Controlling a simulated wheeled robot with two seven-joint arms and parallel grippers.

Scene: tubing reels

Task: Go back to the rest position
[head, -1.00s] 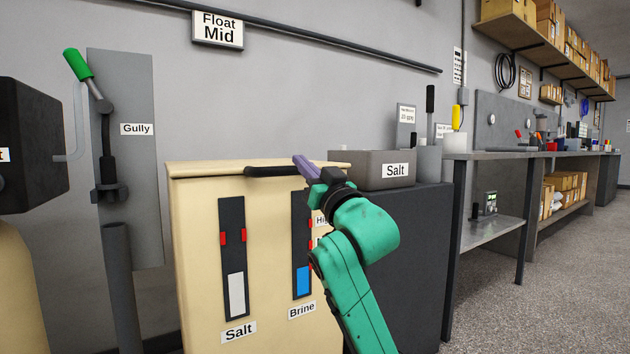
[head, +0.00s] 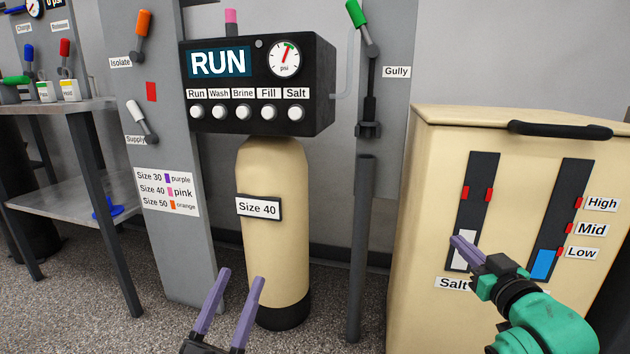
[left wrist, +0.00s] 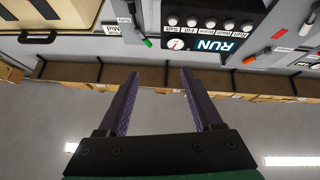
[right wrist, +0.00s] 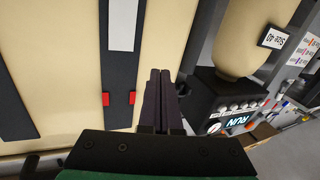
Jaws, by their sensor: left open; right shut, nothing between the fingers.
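My left gripper (head: 233,290) is at the bottom of the head view, in front of the tan Size 40 tank (head: 275,178). Its two purple fingers are spread apart with nothing between them; they also show apart in the left wrist view (left wrist: 158,95). My right gripper (head: 457,242) is in front of the tan brine cabinet (head: 425,240), over the lower part of the Salt gauge (head: 477,185). Its fingers are together and empty, as the right wrist view (right wrist: 158,88) shows. I cannot tell whether it touches the cabinet.
A black control box (head: 262,85) reading RUN stands above the tank. A grey panel (head: 180,250) with Isolate and Supply levers is to its left, and the green-handled Gully lever (head: 360,25) to its right. A metal bench (head: 60,190) stands at far left.

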